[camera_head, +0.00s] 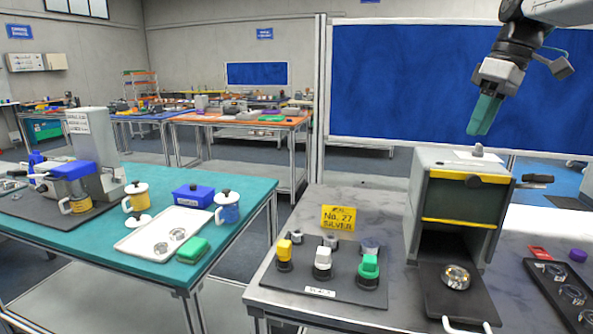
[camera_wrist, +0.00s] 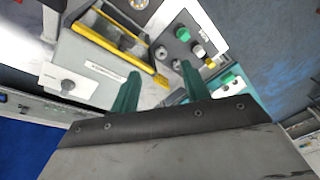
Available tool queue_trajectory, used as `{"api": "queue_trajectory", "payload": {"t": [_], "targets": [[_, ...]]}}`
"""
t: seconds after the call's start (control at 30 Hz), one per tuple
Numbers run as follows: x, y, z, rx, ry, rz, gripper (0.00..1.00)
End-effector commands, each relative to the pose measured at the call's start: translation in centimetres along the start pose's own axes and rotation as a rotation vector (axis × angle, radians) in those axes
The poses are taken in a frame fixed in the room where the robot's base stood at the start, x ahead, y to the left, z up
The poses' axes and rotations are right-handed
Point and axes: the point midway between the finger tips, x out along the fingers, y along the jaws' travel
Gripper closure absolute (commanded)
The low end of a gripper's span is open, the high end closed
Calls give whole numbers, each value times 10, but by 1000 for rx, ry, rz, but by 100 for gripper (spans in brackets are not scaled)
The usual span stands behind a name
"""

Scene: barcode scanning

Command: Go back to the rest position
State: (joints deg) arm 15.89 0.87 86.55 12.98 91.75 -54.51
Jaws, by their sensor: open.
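My gripper (camera_head: 486,115) hangs at the upper right of the head view, in the air above the grey box machine with yellow edges (camera_head: 462,190). Its green fingers point down and are clear of the machine. In the wrist view my gripper (camera_wrist: 160,88) shows two green fingers spread apart, with nothing between them. The machine also shows in the wrist view (camera_wrist: 88,65), at the upper left beyond the fingers. Its front is open, and a dark tray (camera_head: 433,290) with a round metal piece (camera_head: 456,277) on it sticks out at the front.
A dark board (camera_head: 300,280) with yellow, white and green knobbed pieces lies left of the machine, near a yellow sign (camera_head: 338,218). A black tray with rings (camera_head: 540,290) lies to the right. A teal table (camera_head: 130,262) stands at left. A blue panel (camera_head: 400,90) stands behind.

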Motion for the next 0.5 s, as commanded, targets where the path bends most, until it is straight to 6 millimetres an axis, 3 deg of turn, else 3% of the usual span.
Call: {"api": "queue_trajectory", "payload": {"t": [0.03, 0.2, 0.4, 0.5], "targets": [[8, -27, 12, 48, -11, 14, 54], [46, -98, 56, 236, -40, 67, 54], [109, -167, 123, 441, -52, 138, 54], [143, -192, 156, 528, -48, 172, 54]]}}
